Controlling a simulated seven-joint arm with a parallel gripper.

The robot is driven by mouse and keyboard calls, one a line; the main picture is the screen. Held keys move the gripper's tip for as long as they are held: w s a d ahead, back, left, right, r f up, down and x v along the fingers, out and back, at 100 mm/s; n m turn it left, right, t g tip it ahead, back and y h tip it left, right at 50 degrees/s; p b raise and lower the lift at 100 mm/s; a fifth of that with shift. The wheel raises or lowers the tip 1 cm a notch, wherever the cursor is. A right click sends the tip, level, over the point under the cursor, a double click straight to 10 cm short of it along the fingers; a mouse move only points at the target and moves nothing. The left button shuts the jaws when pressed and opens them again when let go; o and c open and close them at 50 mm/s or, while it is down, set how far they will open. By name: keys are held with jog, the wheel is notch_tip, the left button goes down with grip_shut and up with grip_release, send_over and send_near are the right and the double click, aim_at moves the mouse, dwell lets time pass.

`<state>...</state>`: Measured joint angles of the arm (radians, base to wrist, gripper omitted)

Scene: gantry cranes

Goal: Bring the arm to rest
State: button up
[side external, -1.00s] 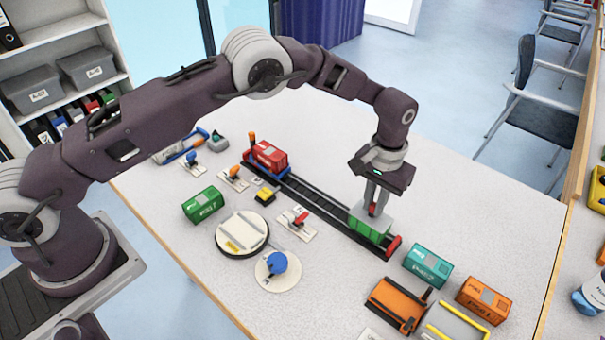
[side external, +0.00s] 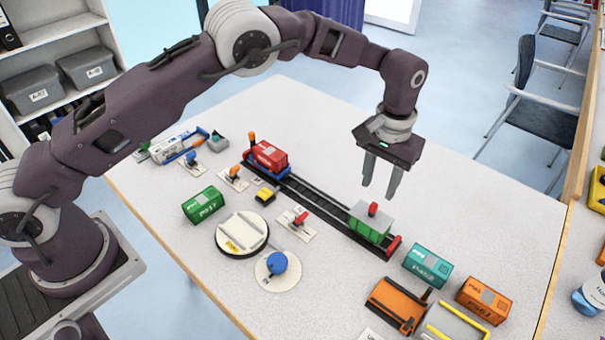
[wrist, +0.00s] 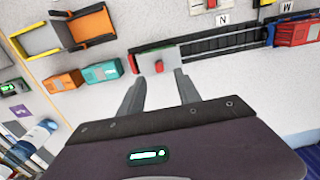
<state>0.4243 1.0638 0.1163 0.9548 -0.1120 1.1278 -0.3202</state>
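My gripper (side external: 381,178) hangs above the table, open and empty, with its two fingers pointing down. Below it and a little to the left is a green wagon with a grey top (side external: 370,228) and a red knob (side external: 373,208). The wagon stands at the near right end of the black track, and a gap shows between the fingertips and the knob. In the wrist view the fingers (wrist: 147,97) are spread apart, with the green wagon (wrist: 172,53) just beyond them.
A red container (side external: 268,156) sits on the track's far end. A green container (side external: 203,205), a turntable (side external: 242,232) and a blue knob (side external: 277,263) lie left. Teal (side external: 427,267) and orange (side external: 484,299) containers stand right. The table's back right is clear.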

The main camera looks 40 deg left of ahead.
jog(key=s+a+r+t, duration=0.15)
jog(key=a+r, duration=0.25)
jog(key=r, duration=0.4)
jog(key=s+a+r, duration=0.3)
jog(key=a+r, duration=0.1)
jog(key=r, duration=0.4)
jog(key=s+a+r+t, duration=0.1)
jog(key=s+a+r, duration=0.5)
jog(key=s+r, duration=0.25)
jog(key=s+a+f+t, duration=0.1)
jog(key=s+a, duration=0.1)
jog(key=s, duration=0.8)
jog(key=s+a+f+t, duration=0.2)
jog(key=s+a, duration=0.1)
jog(key=s, duration=0.8)
jog(key=shift+a, duration=0.35)
